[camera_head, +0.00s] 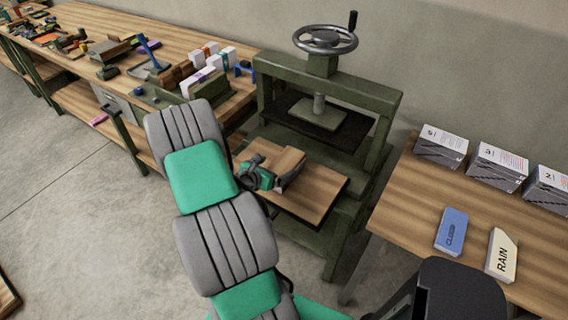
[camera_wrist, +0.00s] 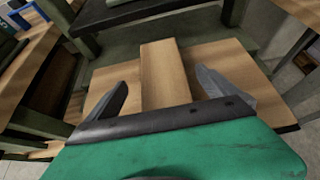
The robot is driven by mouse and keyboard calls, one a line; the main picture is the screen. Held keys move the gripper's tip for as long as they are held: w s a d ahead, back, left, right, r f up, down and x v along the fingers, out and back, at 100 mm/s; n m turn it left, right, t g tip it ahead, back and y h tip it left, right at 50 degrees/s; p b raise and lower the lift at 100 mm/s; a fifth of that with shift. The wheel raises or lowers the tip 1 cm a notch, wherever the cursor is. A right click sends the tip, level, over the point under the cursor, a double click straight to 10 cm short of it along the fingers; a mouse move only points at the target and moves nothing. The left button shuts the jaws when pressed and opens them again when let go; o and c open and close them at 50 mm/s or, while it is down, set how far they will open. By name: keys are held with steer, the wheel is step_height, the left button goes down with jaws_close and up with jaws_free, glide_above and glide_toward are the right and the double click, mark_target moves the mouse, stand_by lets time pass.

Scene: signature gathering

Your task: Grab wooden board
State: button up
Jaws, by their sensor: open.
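A narrow wooden board (camera_head: 289,160) lies on a wider, flat wooden board (camera_head: 322,186) at the front of a green screw press. In the wrist view the narrow board (camera_wrist: 165,70) points away from me, between my two fingers, with the wider board (camera_wrist: 222,58) beneath it. My gripper (camera_head: 276,178) is open, with one finger on each side of the narrow board. A gap shows between each finger and the board. The near end of the narrow board is hidden behind my gripper's dark front edge.
The green press (camera_head: 381,98) rises behind the boards, with its dark plate (camera_head: 300,108) above and a handwheel (camera_head: 325,40) on top. A cluttered workbench (camera_head: 100,22) runs along the left. A table (camera_head: 412,201) at right holds boxes and two labelled blocks.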

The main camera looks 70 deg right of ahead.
mark_target(283, 164)
steer(key=x, duration=0.2)
steer(key=p+x, duration=0.1)
steer(key=x, duration=0.2)
steer(key=shift+s, duration=0.2)
steer(key=shift+w+a+r, duration=0.1)
steer(key=c, duration=1.6)
